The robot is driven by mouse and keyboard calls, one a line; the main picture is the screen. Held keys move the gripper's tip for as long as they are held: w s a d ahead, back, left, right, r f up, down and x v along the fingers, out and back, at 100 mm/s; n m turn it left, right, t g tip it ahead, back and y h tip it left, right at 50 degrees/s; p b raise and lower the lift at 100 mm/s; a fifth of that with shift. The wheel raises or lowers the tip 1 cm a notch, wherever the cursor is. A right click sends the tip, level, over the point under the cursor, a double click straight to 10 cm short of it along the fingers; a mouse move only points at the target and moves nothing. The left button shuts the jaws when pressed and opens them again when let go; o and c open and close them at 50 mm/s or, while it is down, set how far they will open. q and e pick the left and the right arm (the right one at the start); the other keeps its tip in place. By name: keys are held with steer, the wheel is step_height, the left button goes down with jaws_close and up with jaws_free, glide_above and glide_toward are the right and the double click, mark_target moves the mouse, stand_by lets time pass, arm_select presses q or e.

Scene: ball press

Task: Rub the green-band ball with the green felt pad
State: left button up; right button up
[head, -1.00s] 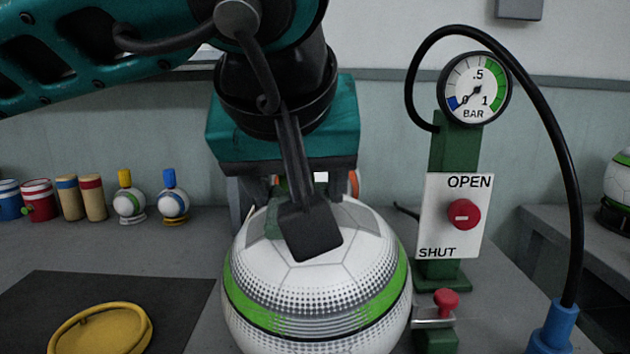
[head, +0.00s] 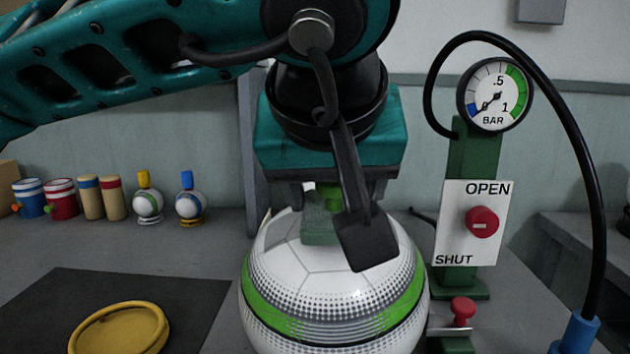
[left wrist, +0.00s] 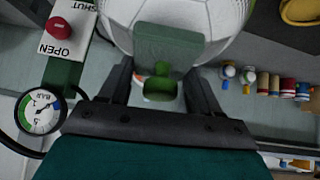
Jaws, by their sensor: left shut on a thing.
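The green-band ball (head: 335,310) is white with a green stripe and dotted rows, and stands in front of me. The green felt pad (head: 320,228) lies at the top of the ball, seemingly touching it. It also shows against the ball in the left wrist view (left wrist: 168,42). My left gripper (left wrist: 160,90) is shut on the pad's green knob (left wrist: 160,72), above the ball's top. In the head view my left gripper (head: 325,195) is partly hidden by a dark part hanging from my arm. My right gripper is not in view.
A green post with a pressure gauge (head: 495,95), an OPEN/SHUT panel (head: 470,222) with red knob and a black hose stands right of the ball. A yellow dish (head: 120,330) lies on a dark mat (head: 205,300) at front left. Small cans, cylinders and small balls line the back left.

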arm_select(q)
steer(key=shift+d+f, duration=0.1)
steer(key=shift+d, duration=0.05)
steer(key=shift+r+p, duration=0.3)
steer(key=shift+p, duration=0.05)
steer(key=shift+s+r+p, duration=0.2)
steer(key=shift+r+p, duration=0.4)
steer(key=shift+r, duration=0.25)
steer(key=shift+s+r+p, duration=0.25)
steer(key=shift+r+p, duration=0.35)
steer(key=shift+r, duration=0.3)
steer(key=shift+s+r+p, duration=0.2)
steer(key=shift+r+p, duration=0.4)
steer(key=shift+r, duration=0.25)
steer(key=shift+r, duration=0.1)
steer(key=r, duration=0.1)
steer(key=r+p, duration=0.1)
steer(key=p, duration=0.1)
steer(key=shift+s+a+r, duration=0.25)
steer(key=shift+s+r, duration=0.05)
steer(key=shift+r, duration=0.1)
